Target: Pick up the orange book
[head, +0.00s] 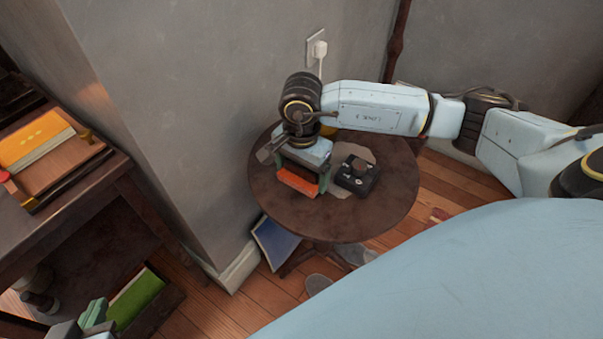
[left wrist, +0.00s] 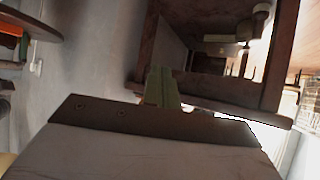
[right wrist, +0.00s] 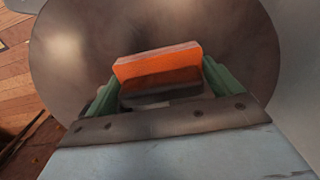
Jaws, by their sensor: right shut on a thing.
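The orange book (head: 296,182) is at the round dark table (head: 350,225), near its left side. My right gripper (head: 304,172) reaches over the table and is shut on the book. In the right wrist view the orange book (right wrist: 158,66) sits between the green fingers (right wrist: 160,92), its lower part dark. I cannot tell whether it touches the tabletop. My left gripper (head: 97,314) is low at the left, partly cut off by the frame. In the left wrist view its green fingers (left wrist: 162,88) are together, with nothing visible between them.
A black boxy device (head: 356,177) stands just right of the book. A blue book (head: 274,242) leans under the table. A dark shelf (head: 70,200) at the left holds an orange-yellow item (head: 35,138) and a green book (head: 133,298) below. A grey wall stands behind the table.

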